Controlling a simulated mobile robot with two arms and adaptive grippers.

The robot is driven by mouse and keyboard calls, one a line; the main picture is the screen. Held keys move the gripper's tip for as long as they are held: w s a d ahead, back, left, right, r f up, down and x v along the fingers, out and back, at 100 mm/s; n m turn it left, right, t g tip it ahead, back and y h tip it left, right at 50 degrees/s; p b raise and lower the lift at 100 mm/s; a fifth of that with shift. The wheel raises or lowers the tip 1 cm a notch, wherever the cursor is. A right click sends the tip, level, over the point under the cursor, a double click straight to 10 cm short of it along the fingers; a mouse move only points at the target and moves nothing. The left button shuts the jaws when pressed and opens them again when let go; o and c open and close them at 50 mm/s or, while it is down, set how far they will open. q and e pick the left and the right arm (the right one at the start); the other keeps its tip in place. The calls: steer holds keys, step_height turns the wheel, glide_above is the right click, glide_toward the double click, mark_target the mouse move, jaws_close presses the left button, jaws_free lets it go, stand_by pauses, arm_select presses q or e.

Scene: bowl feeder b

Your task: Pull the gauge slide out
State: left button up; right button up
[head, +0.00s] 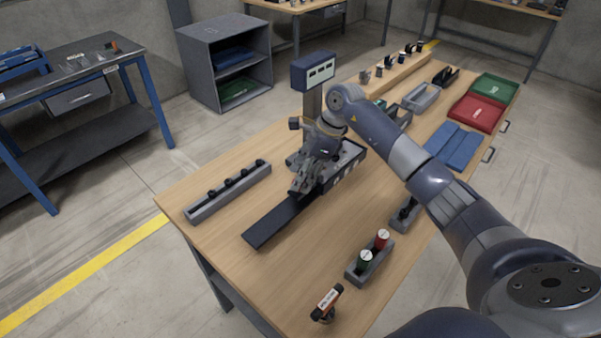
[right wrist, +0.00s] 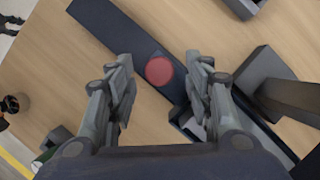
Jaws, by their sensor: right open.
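The gauge slide appears to be the long dark strip (head: 280,217) that sticks out toward the front left from the grey gauge base (head: 349,155) on the wooden table. It also shows in the right wrist view as a dark bar (right wrist: 112,27) running diagonally. A round red disc (right wrist: 159,71) sits on or above it. My right gripper (head: 303,190) is over the inner part of the strip. In the right wrist view the gripper (right wrist: 160,65) is open, with its fingers apart on either side of the red disc. I cannot tell its height above the strip. My left gripper is not in view.
A display box (head: 314,71) on a post stands behind the gauge. A grey rack (head: 229,190) with dark pieces lies left. Bare table surrounds the strip's outer end.

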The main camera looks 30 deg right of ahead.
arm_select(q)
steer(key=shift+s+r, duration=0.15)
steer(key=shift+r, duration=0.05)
arm_select(e)
steer(key=shift+a+f, duration=0.2)
steer(key=shift+f, duration=0.4)
jaws_close()
steer(key=shift+a, duration=0.15)
